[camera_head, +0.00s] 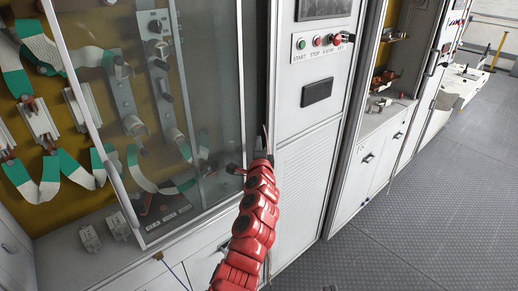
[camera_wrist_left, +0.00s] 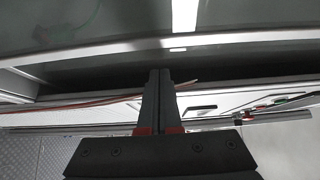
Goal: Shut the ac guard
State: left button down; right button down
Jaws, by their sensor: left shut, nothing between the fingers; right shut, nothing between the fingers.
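The ac guard (camera_head: 205,95) is a framed glass panel in front of the left cabinet. It covers the right part of the opening, and the left part is uncovered. My left gripper (camera_head: 262,142) is at the end of the red arm, just right of the guard's right frame edge. Its fingers (camera_wrist_left: 158,75) are shut and empty in the left wrist view, close to a pale frame bar (camera_wrist_left: 110,47). I cannot tell whether they touch it. My right gripper is not seen.
Inside the cabinet are green-and-white straps (camera_head: 95,57) and metal fittings. A control panel (camera_head: 322,41) with START and STOP buttons is right of the guard. A counter with cupboards (camera_head: 375,140) stands further right. The grey floor (camera_head: 440,210) at the right is clear.

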pick_arm(q)
jog(key=shift+s+a+r+p, duration=0.1)
jog(key=shift+s+a+p, duration=0.2)
jog(key=shift+a+p, duration=0.35)
jog(key=shift+s+a+r+p, duration=0.1)
jog(key=shift+s+a+p, duration=0.2)
jog(key=shift+a+p, duration=0.3)
jog(key=shift+s+a+f, duration=0.15)
jog(key=shift+s+a, duration=0.15)
jog(key=shift+s+a+p, duration=0.1)
jog(key=shift+a+p, duration=0.05)
jog(key=shift+p, duration=0.15)
